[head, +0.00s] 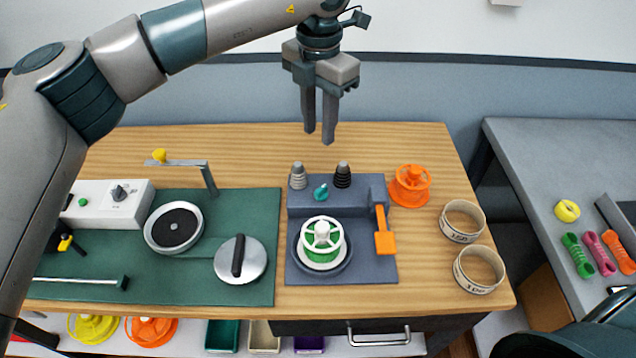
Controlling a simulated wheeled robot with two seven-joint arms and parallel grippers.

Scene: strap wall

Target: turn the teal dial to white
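The teal dial (320,192) is a small knob on the raised back part of a slate-blue unit (300,208). A ribbed whitish cone (298,176) stands behind it on the left and a ribbed black cone (342,175) behind it on the right. The dial's long shape slants toward the upper right, but it is too small to tell which end points. My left gripper (318,138) hangs fingers down above and behind the dial, clear of it. Its fingers are apart with nothing between them. My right gripper is not in view.
The slate-blue unit also bears a green-and-white spool (322,242) and an orange lever (384,235). An orange spool (410,186) and two strap rings (463,221) (479,270) stand to the right. A green board (190,270) with a post and arm (208,178) lies left.

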